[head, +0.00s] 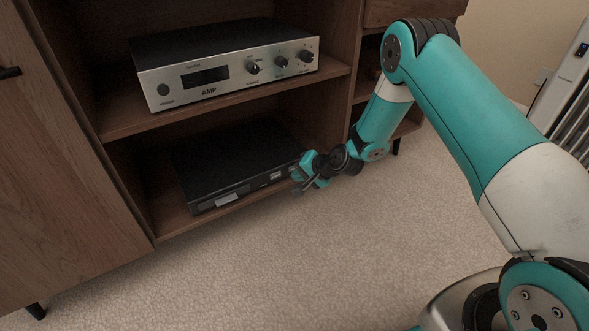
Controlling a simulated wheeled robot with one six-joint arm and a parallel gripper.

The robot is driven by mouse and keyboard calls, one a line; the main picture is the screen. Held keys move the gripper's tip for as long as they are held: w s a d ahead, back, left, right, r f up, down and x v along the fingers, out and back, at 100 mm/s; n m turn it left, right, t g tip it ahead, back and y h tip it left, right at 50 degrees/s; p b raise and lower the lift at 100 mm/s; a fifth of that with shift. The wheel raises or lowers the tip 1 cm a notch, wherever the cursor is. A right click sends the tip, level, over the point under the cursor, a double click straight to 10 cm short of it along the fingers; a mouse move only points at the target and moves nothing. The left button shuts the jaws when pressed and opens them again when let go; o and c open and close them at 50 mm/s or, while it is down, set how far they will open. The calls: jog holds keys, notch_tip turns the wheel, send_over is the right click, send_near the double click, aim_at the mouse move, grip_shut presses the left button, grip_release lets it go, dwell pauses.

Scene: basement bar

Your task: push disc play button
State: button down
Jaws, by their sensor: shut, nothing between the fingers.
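A flat black disc player (237,167) sits on the lower shelf of the wooden cabinet. Its front face shows a light label or display on the left and a small light patch near the right. My gripper (299,186) is shut and empty, close to the right end of the player's front face. The gripper hides that right end, and I cannot make out the play button. I cannot tell whether the fingertips touch the player.
A silver amplifier (231,71) marked AMP stands on the upper shelf (128,124), above the player. A closed cabinet door (62,175) is on the left. Open carpet (250,275) lies in front. A pale slatted object (567,80) stands at the far right.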

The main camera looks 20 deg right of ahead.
jog(key=shift+w, duration=0.1)
dwell(0.3)
jog(key=shift+s+d+p, duration=0.1)
jog(key=shift+s+p, duration=0.3)
jog(key=shift+s, duration=0.15)
jog(key=s+d+p, duration=0.1)
jog(key=s+p, duration=0.1)
jog(key=s, duration=0.3)
jog(key=shift+s+d, duration=0.3)
jog(key=shift+s, duration=0.1)
